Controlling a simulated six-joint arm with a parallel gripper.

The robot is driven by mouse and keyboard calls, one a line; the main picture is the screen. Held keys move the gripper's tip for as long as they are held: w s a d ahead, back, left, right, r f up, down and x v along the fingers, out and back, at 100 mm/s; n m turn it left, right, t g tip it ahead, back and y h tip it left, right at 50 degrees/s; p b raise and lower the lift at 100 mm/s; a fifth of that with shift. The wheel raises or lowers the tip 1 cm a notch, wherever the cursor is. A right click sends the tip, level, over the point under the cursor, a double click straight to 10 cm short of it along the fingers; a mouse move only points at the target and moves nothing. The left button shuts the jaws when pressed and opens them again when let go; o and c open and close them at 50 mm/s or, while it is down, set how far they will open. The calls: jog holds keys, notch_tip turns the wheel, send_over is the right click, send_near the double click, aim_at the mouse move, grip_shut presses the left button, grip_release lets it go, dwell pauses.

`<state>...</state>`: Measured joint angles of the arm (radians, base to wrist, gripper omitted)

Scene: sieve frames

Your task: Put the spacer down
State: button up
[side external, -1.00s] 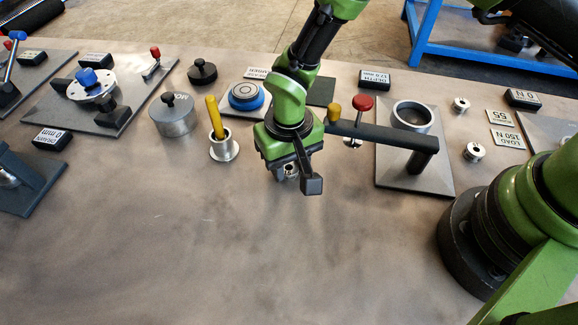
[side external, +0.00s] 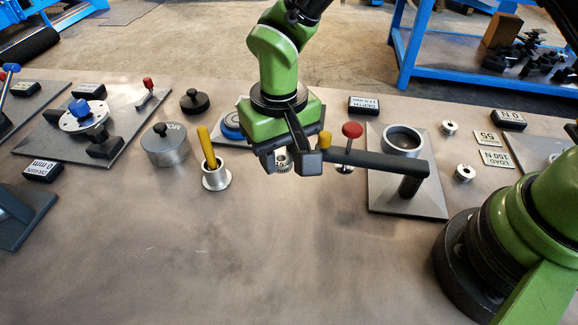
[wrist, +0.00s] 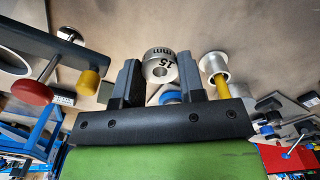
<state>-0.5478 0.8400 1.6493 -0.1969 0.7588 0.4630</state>
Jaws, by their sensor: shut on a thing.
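The spacer (side external: 283,162) is a short silver ring with a small hole, held in my gripper (side external: 289,158). In the wrist view the spacer (wrist: 160,62) shows "15 mm" on its side and sits between the two dark fingers of my gripper (wrist: 160,74). My gripper is shut on it. In the side external view the spacer is partly hidden by the near finger. It appears to be held above the table, though its exact height is hard to tell.
Close to the right stand a red-topped pin (side external: 352,131) and a dark bar over a plate with a ring (side external: 403,141). To the left are a yellow-handled pin in a silver holder (side external: 215,178) and a grey weight (side external: 167,149). The table front (side external: 270,255) is clear.

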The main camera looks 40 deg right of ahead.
jog(key=w+d+r+m, duration=0.2)
jog(key=d+r, duration=1.5)
jog(key=d, duration=0.1)
jog(key=n, duration=0.2)
send_over(283, 201)
notch_tip(283, 201, down, 21)
jog(key=shift+f, duration=2.45)
jog(key=shift+f, duration=0.1)
